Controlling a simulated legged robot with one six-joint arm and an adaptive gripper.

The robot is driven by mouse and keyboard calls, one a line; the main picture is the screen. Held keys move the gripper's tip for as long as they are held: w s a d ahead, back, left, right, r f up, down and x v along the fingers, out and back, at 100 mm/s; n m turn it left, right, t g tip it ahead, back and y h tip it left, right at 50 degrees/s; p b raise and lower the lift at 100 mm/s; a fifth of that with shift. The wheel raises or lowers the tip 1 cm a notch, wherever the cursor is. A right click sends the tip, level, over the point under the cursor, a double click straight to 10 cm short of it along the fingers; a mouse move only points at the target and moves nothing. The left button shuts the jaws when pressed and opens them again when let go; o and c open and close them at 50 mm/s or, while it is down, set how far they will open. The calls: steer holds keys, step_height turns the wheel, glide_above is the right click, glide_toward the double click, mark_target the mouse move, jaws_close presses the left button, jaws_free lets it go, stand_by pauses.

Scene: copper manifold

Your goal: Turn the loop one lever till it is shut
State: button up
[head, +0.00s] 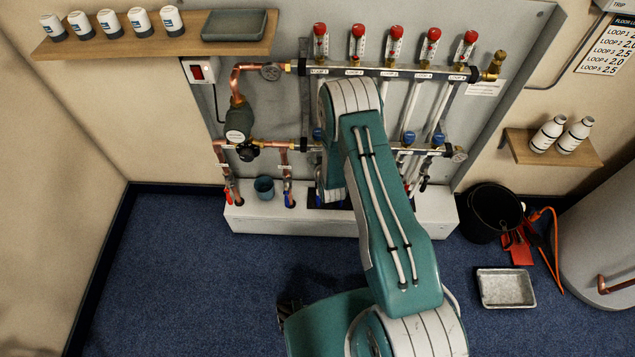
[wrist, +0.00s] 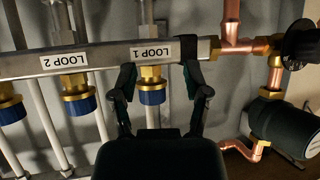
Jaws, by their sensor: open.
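In the wrist view the manifold bar (wrist: 105,58) carries upside-down labels. The LOOP 1 label (wrist: 151,52) is by the bar's end, with a brass fitting and a blue cap (wrist: 152,97) at that port. My gripper (wrist: 159,82) is open. Its dark fingers stand to either side of the loop one blue cap and brass fitting, with nothing visibly gripped. I cannot make out a separate loop one lever or tell whether a finger touches anything. In the head view my arm hides the gripper and most of the loop one port on the lower bar (head: 427,150).
The pump (head: 239,122) and copper pipes stand close beside loop one; the pump also shows in the wrist view (wrist: 278,130). Loop two's blue cap (wrist: 78,106) is the neighbouring one. A black bucket (head: 491,212) and metal tray (head: 505,288) are at right. Blue floor (head: 180,270) is clear at left.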

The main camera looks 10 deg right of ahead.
steer(key=s+f+t, duration=0.1)
steer(key=s+f, duration=0.7)
steer(key=f, duration=0.5)
steer(key=x, duration=1.1)
steer(key=shift+w+d+r, duration=0.1)
steer(key=shift+w+r, duration=0.05)
steer(key=shift+r, duration=0.3)
steer(key=shift+c, duration=0.3)
jaws_close()
